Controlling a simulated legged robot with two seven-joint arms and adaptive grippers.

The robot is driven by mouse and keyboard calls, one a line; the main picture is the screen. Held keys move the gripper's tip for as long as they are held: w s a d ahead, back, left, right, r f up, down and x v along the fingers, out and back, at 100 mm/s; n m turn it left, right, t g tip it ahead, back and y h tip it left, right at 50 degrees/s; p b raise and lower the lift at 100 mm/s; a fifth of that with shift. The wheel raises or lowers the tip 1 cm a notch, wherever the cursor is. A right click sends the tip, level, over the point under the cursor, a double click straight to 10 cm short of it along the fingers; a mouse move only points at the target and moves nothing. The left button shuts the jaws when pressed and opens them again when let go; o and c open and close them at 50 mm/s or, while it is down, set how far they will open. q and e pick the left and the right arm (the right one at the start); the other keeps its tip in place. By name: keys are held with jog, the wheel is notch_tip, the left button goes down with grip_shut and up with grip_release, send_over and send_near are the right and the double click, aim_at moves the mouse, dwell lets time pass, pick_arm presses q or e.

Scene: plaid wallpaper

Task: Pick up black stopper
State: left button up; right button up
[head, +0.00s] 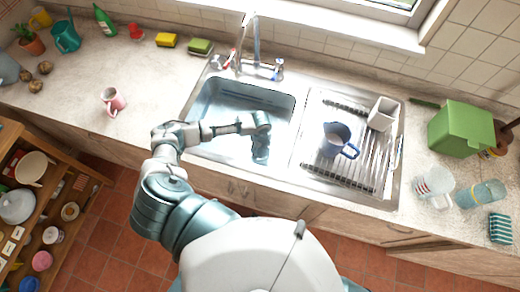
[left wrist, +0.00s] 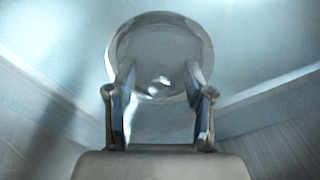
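My left gripper (head: 261,158) reaches down into the left sink basin (head: 225,97) in the head view. In the left wrist view its two fingers (left wrist: 160,90) stand apart, with no object clearly held between them. A round grey metallic ring (left wrist: 160,28), which looks like the drain, lies just beyond the fingertips. A small bright spot shows inside it. I cannot make out a black stopper in either view; the arm hides part of the basin. My right gripper is not in view.
The faucet (head: 250,45) rises behind the basin. To the right, a blue mug (head: 335,139) and a white cup (head: 382,113) stand on the drying rack (head: 340,180). The basin walls surround the gripper.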

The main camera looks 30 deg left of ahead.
pick_arm(q)
jog(key=shift+d, duration=0.15)
jog(key=c, duration=0.4)
grip_shut()
